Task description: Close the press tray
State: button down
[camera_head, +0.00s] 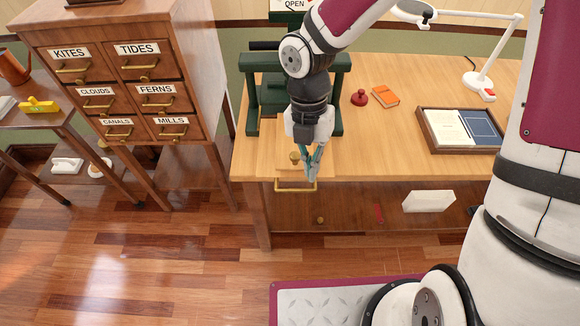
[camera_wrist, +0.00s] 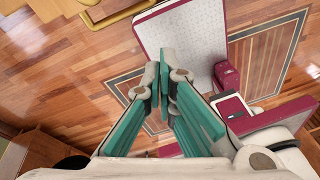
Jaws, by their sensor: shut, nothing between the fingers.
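The dark green press (camera_head: 272,92) stands on the left end of the wooden desk, partly behind my arm. Its light wood tray (camera_head: 285,166) sticks out at the desk's front edge, with a brass knob on it and a brass bar handle (camera_head: 297,187) at its front. My gripper (camera_head: 312,174) is shut and empty, pointing down by the right side of the tray's front, close to the handle. I cannot tell whether it touches. In the wrist view the teal fingers (camera_wrist: 163,88) are together over the floor, and a brass bar (camera_wrist: 122,16) shows at the upper left.
A labelled drawer cabinet (camera_head: 115,75) stands left of the desk. A red stamp (camera_head: 359,98), an orange book (camera_head: 385,96), a framed tray (camera_head: 425,141) and a white lamp (camera_head: 480,82) are on the desk. A white block (camera_head: 428,201) is at the desk's front. Floor at left is clear.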

aim_at(292, 143)
jog(key=s+a+f+n+g, duration=0.1)
jog(key=s+a+f+n, duration=0.1)
jog(key=f, duration=0.4)
jog(key=s+a+f+n, duration=0.2)
jog(key=f, duration=0.5)
jog(key=w, duration=0.2)
jog(key=w+y, duration=0.1)
jog(key=w, duration=0.1)
jog(key=shift+d+r+p, duration=0.1)
jog(key=shift+r+p, duration=0.2)
jog(key=shift+r, duration=0.1)
jog(key=w+b, duration=0.3)
jog(key=w, duration=0.2)
jog(key=w+b, duration=0.3)
jog(key=w, duration=0.3)
jog(key=w+b, duration=0.3)
jog(key=w, duration=0.2)
jog(key=shift+w+d+f, duration=0.1)
jog(key=shift+w+d, duration=0.15)
jog(key=shift+w, duration=0.15)
jog(key=shift+w+b, duration=0.35)
jog(key=shift+w, duration=0.15)
jog(key=shift+w+r, duration=0.1)
jog(key=shift+r, duration=0.1)
